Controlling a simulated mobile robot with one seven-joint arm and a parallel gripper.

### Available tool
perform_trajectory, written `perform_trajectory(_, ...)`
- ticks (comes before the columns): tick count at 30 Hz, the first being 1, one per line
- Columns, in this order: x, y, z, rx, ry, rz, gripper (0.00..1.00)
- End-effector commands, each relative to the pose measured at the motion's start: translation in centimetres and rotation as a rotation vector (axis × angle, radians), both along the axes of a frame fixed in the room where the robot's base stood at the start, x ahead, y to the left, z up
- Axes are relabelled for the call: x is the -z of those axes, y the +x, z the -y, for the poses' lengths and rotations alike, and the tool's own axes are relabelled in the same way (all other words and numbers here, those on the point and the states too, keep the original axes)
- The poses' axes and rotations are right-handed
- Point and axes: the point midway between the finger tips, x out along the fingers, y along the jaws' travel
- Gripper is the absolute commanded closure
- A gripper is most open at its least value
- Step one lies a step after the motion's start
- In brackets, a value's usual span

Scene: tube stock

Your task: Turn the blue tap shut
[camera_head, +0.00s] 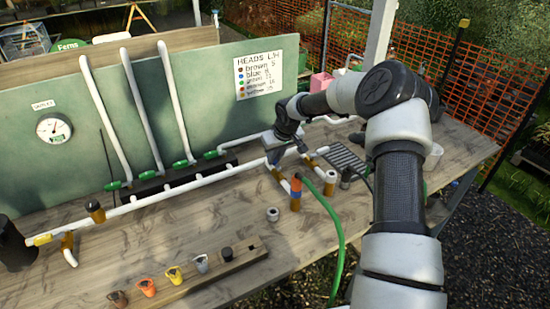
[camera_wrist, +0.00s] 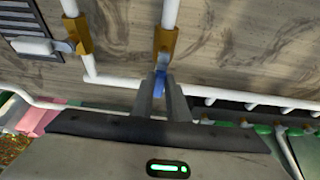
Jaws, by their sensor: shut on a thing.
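The blue tap (camera_wrist: 160,80) shows in the wrist view as a small blue lever below a brass fitting (camera_wrist: 165,42) on a white pipe. My gripper (camera_wrist: 161,92) is shut on this lever, which sits between its two fingers; they hide part of it. In the head view, a little of the blue tap (camera_head: 274,156) shows under my gripper (camera_head: 277,148), at the right end of the long white pipe. I cannot tell from these frames how far the lever is turned.
Green taps (camera_head: 180,165) line the back board. A wooden block (camera_head: 215,275) with coloured pieces lies at the front.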

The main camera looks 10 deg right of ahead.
Motion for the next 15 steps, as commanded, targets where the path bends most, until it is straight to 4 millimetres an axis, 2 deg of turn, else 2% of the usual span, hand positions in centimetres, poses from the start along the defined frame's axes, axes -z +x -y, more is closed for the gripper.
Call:
perform_trajectory(8, 0.38, 0.12, 0.22, 0.112, -0.004, 0.003, 1.0)
perform_trajectory(15, 0.54, 0.2, 0.58, 0.312, -0.004, 0.005, 1.0)
